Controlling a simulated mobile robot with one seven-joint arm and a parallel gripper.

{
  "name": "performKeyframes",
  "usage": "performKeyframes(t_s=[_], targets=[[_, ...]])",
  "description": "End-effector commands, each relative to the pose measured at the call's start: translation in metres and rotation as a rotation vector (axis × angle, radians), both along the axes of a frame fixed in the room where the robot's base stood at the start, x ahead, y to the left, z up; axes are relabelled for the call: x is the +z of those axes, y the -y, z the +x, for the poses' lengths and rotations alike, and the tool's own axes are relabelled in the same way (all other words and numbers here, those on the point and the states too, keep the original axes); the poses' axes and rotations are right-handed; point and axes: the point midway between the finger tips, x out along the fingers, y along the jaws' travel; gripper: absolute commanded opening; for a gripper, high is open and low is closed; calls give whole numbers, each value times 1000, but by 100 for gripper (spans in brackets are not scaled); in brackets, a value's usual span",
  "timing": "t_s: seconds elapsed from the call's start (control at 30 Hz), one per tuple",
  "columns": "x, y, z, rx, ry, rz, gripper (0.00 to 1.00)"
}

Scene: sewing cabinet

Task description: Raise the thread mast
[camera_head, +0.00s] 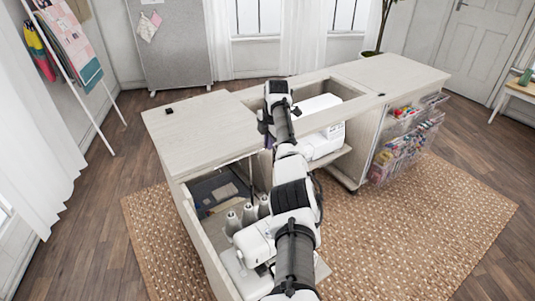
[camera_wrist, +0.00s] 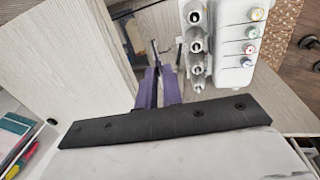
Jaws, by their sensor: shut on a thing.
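My gripper (camera_wrist: 158,76) shows its two purple fingers in the wrist view, closed on a slim dark rod (camera_wrist: 154,52) that looks like the thread mast. In the head view my gripper (camera_head: 267,138) is mostly hidden behind my arm, above the middle of the cabinet. A thin dark upright (camera_head: 251,167) shows just below and left of it. A white machine (camera_head: 257,240) with grey thread cones (camera_head: 232,222) stands in the cabinet's near open bay. In the wrist view a white machine (camera_wrist: 235,70) with several coloured dials lies right of the fingers. The mast's top and base are not clear.
The pale wood cabinet (camera_head: 195,118) spans the middle of the head view. A second white sewing machine (camera_head: 325,130) sits in its central opening. Clear bins of craft supplies (camera_head: 405,150) hang at the right. A woven rug (camera_head: 420,225) lies underneath, with open floor around.

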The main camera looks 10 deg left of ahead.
Motion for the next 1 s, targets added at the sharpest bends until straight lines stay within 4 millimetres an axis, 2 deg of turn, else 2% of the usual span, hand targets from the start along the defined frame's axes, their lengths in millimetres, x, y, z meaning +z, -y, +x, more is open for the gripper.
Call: performKeyframes(t_s=[0.03,0.3,0.5,0.87,0.9,1.0], targets=[[15,-1,1,1,4,3,0],[52,-1,2,2,4,5,0],[61,-1,2,2,3,4,0],[64,-1,2,1,6,5,0],[64,-1,2,1,7,6,12],[64,-1,2,1,6,5,25]])
